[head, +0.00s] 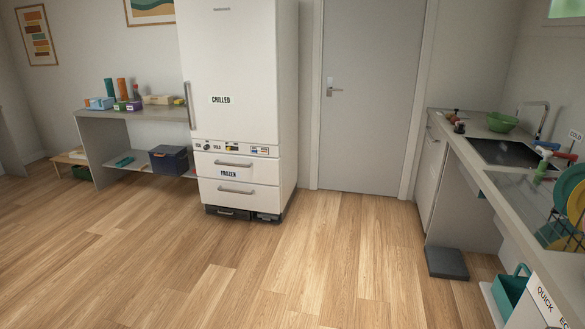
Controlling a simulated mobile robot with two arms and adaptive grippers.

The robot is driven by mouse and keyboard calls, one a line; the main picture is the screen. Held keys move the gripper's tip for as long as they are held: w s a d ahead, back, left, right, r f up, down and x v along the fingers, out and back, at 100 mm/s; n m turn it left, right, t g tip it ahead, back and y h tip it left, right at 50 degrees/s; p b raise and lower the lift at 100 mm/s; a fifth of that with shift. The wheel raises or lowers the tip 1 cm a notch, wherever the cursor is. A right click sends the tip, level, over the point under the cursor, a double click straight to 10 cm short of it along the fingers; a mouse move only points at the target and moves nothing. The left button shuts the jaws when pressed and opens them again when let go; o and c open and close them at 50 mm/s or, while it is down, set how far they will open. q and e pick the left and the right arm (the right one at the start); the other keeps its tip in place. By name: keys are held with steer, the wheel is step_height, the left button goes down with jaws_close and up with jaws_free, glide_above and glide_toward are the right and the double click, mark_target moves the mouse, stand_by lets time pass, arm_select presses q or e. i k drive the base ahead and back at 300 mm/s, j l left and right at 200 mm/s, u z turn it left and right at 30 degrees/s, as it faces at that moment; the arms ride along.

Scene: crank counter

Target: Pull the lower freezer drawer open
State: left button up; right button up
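A tall white fridge-freezer (234,105) stands against the back wall, left of the grey door. Its upper door is marked CHILLED and is shut. Below a control strip, the upper freezer drawer (213,160) has a horizontal bar handle. Neither of my grippers shows in the head view. The fridge is several steps away across the floor.
Open wooden floor (230,270) lies before the fridge. A grey shelf table (125,128) with boxes stands at its left. A counter (465,150) with a sink runs along the right, with a dark grey block (446,263) on the floor beside it.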

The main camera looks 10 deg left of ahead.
mark_target(264, 199)
steer(key=i+j+u, duration=0.5)
steer(key=i+u, duration=0.15)
steer(key=i, duration=0.3)
steer(key=i+u, duration=0.35)
steer(key=i, duration=0.15)
steer(key=i+j+z, duration=0.2)
steer(key=i, duration=0.3)
steer(key=i+z, duration=0.15)
steer(key=i, duration=0.4)
steer(key=i+j+z, duration=0.2)
steer(key=i, duration=0.3)
steer(key=j, duration=0.1)
